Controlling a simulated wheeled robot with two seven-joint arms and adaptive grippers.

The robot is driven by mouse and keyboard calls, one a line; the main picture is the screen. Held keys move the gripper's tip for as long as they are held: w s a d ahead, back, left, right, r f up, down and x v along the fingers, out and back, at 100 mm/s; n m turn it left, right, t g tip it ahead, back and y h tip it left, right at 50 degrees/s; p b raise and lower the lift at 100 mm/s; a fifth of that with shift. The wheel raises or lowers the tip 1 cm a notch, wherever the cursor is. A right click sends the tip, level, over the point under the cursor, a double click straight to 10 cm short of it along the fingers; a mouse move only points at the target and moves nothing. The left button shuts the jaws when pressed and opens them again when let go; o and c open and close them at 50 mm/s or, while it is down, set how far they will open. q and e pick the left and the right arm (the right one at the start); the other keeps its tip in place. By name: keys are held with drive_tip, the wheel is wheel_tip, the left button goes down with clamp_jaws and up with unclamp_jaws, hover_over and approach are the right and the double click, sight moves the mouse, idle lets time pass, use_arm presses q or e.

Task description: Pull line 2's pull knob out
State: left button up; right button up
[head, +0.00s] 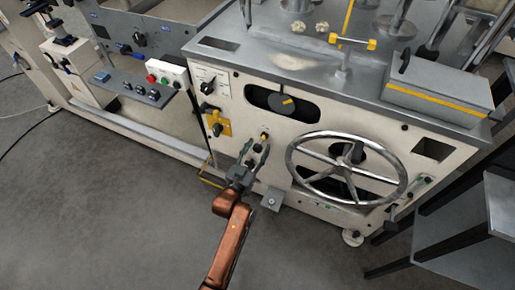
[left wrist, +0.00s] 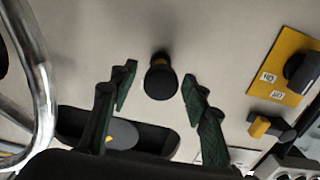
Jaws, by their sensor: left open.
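The pull knob is black with a yellow collar and sticks out of the cream front panel. In the head view the knob (head: 264,137) sits left of the big handwheel, just beyond my left gripper (head: 256,152). In the left wrist view the knob (left wrist: 161,83) lies between the two green-padded fingers of my left gripper (left wrist: 158,88), with a gap on each side. The gripper is open and nothing is held. How deep the knob sits between the fingers is hard to tell. No line number can be read beside it. My right gripper is not in view.
A chrome handwheel (head: 347,168) stands out from the panel to the right. A yellow plate with a black rotary switch (head: 217,128) is to the left. A dark slot with a dial (head: 283,103) is above. Grey floor (head: 110,215) is open at front left.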

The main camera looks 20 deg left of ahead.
sight(257, 146)
use_arm(q)
wheel_tip(257, 146, up, 10)
idle(0.5)
idle(0.4)
